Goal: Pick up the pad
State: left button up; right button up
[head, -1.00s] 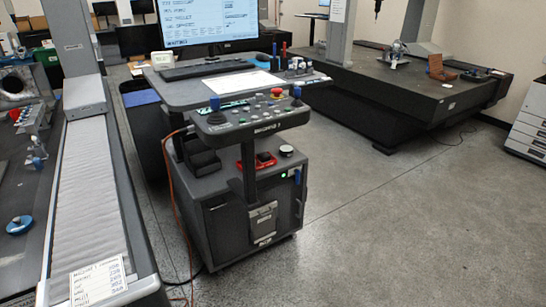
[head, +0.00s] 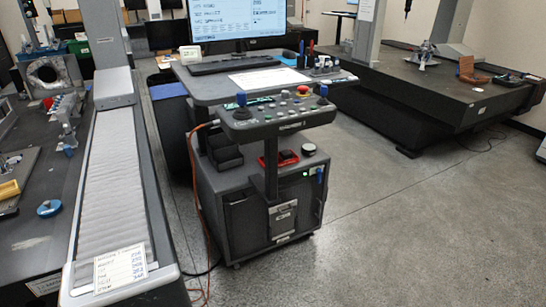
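Nothing in the head view can be clearly told as the pad. A white sheet (head: 270,78) lies on the desk in front of the keyboard (head: 235,65). A red tray-like item (head: 279,159) sits on the lower cabinet top, under the control panel (head: 277,118). Neither of my grippers is in view.
The workstation cabinet (head: 262,215) stands mid-view, with an orange cable (head: 203,232) beside it. A long measuring-machine table with a pale bellows cover (head: 110,190) fills the left. A dark table (head: 440,98) stands at back right. The floor (head: 410,225) at right is clear.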

aim_at(287, 155)
jog(key=i+l+u, duration=0.1)
jog(key=u, duration=0.3)
jog(key=i+l+u, duration=0.1)
jog(key=u, duration=0.25)
jog(key=l+u, duration=0.2)
jog(key=u, duration=0.2)
jog(key=i+l+u, duration=0.2)
jog(key=l+u, duration=0.25)
jog(key=l, duration=0.85)
jog(key=l+u, duration=0.4)
jog(key=l, duration=2.3)
jog(key=k+l+u, duration=0.1)
jog(key=l, duration=1.3)
